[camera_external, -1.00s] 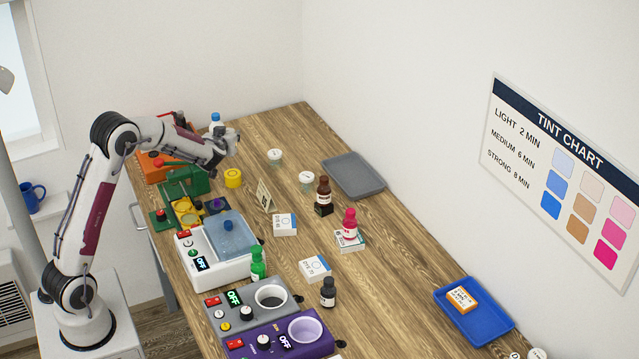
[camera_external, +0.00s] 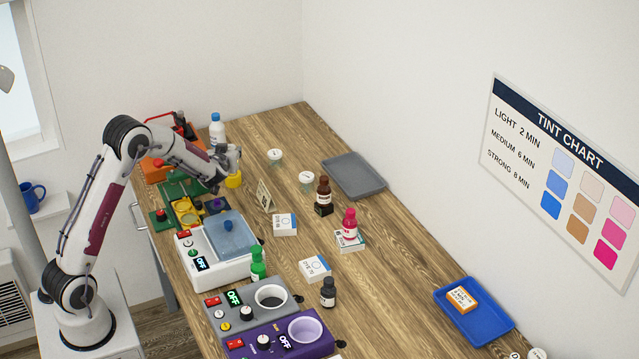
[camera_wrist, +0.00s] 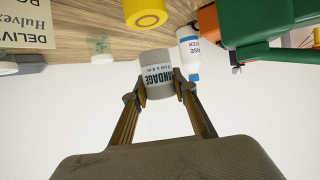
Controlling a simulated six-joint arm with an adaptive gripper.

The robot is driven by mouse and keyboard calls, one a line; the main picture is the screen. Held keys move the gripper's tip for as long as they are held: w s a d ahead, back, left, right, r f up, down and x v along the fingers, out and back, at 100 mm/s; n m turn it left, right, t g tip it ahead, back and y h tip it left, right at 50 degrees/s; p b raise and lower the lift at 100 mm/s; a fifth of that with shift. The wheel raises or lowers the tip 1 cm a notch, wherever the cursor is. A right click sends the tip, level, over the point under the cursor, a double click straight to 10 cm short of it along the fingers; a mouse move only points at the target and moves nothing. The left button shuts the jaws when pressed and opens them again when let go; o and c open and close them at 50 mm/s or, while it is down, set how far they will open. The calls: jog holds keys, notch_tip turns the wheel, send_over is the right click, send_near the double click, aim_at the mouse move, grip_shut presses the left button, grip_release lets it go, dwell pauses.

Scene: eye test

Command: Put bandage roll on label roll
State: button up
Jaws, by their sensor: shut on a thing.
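My gripper (camera_wrist: 158,88) is shut on the bandage roll (camera_wrist: 157,68), a whitish-grey roll with printed "BANDAGE" lettering, held between the two fingertips in the wrist view. In the external view my gripper (camera_external: 232,160) is above the bench, just over the yellow roll (camera_external: 233,182), which seems to be the label roll. The yellow roll also shows at the top of the wrist view (camera_wrist: 147,13), apart from the bandage roll. The bandage roll is hard to make out from the fingers in the external view.
A white bottle with a blue cap (camera_external: 217,130) stands behind my gripper, near an orange box (camera_external: 158,168). A green press-like device (camera_external: 180,186) is to the left. A small sign (camera_external: 265,196) and white-capped jars (camera_external: 275,156) stand to the right. A grey tray (camera_external: 354,176) lies beyond.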

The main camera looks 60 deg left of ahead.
dwell(0.3)
jog(key=shift+f, duration=1.9)
jog(key=shift+f, duration=0.15)
jog(key=o, duration=0.9)
jog(key=shift+d+r, duration=0.15)
jog(key=shift+r, duration=0.1)
jog(key=shift+v, duration=3.65)
